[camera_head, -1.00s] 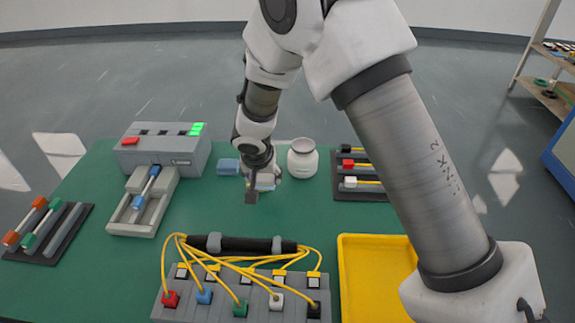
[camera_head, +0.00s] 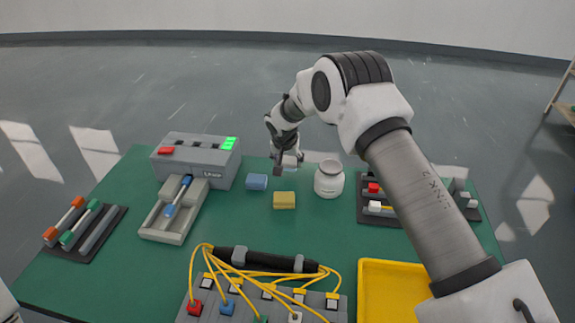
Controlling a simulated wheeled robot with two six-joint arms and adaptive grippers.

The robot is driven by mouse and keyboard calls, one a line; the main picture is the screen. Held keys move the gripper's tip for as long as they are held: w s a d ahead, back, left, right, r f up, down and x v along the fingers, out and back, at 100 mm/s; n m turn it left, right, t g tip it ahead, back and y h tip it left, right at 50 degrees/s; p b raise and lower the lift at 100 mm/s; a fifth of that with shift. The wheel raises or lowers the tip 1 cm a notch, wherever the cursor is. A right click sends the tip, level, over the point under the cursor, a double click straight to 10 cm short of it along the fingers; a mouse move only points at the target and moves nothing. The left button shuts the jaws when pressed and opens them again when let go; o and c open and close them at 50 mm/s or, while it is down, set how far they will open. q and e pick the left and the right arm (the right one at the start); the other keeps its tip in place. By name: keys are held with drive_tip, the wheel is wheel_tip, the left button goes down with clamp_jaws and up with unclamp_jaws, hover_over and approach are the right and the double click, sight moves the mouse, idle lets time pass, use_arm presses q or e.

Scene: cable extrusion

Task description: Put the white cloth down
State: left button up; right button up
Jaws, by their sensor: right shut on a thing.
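My right gripper (camera_head: 287,168) is at the back of the green table, above its far edge area. It is shut on a small white cloth (camera_head: 290,161), which is partly hidden by the fingers. A blue block (camera_head: 257,182) lies to the left and below the gripper in the picture. A yellow block (camera_head: 284,200) lies just in front of it. I cannot tell exactly how high the cloth is above the table. My left gripper is not in view.
A white jar (camera_head: 329,180) stands right of the gripper. A grey machine (camera_head: 195,158) with green lights and a grey tray are at left. Racks of coloured-end rods flank the table. A cable block (camera_head: 262,306) and yellow tray (camera_head: 365,266) are in front. The table middle (camera_head: 250,222) is clear.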

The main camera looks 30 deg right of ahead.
sight(287, 169)
drive_tip(key=shift+s+f, duration=0.1)
drive_tip(key=shift+f, duration=1.65)
drive_tip(key=o, duration=1)
drive_tip(key=shift+r+p, duration=0.4)
drive_tip(key=b+v, duration=0.1)
drive_tip(key=v, duration=1)
drive_tip(key=shift+r, duration=0.3)
drive_tip(key=shift+s+a, duration=0.15)
